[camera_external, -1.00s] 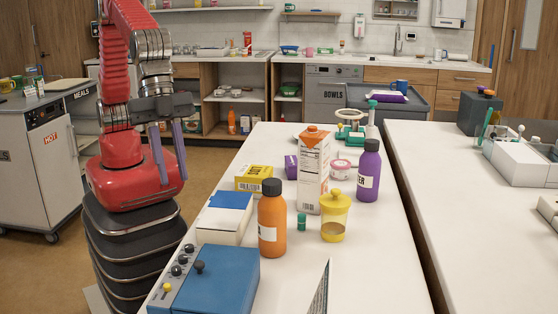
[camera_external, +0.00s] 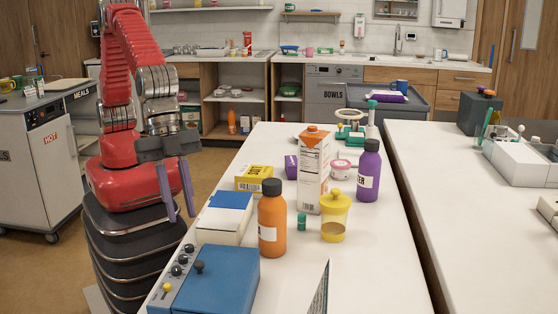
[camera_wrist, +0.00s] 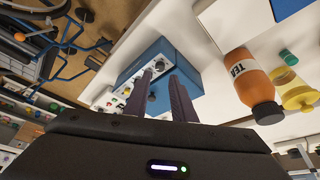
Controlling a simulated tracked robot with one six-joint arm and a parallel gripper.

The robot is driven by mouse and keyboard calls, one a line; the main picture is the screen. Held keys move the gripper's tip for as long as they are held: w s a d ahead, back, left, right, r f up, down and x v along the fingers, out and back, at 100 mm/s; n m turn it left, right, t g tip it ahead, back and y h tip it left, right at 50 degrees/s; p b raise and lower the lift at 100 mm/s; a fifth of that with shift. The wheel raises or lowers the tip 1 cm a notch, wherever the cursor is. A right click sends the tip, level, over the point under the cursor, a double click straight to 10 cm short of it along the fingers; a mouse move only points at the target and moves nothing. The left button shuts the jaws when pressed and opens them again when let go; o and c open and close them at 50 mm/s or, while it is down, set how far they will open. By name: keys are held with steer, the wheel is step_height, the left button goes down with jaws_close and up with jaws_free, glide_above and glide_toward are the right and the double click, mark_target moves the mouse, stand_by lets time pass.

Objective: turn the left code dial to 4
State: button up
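A blue box (camera_external: 218,281) stands at the near left end of the white table. Its pale control panel (camera_external: 157,297) faces my arm and carries several dark round dials (camera_external: 183,259) and a yellow knob (camera_external: 167,287). The numbers on the dials are too small to read, and I cannot tell which is the left code dial. The box (camera_wrist: 148,58) also shows in the wrist view, beyond my fingers, which partly hide its panel. My gripper (camera_external: 182,218) is open and empty, apart from the box, with its two purple-grey fingers pointing down beyond the table's left edge.
A white box with a blue top (camera_external: 225,212) stands behind the blue box. An orange bottle (camera_external: 271,220), a yellow-lidded jar (camera_external: 335,217) and a carton (camera_external: 313,175) stand farther right. A dark upright panel (camera_external: 320,291) stands near the front.

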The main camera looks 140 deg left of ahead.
mark_target(189, 245)
steer(key=x, duration=0.6)
steer(key=shift+f, duration=0.1)
steer(key=shift+c, duration=0.2)
jaws_close()
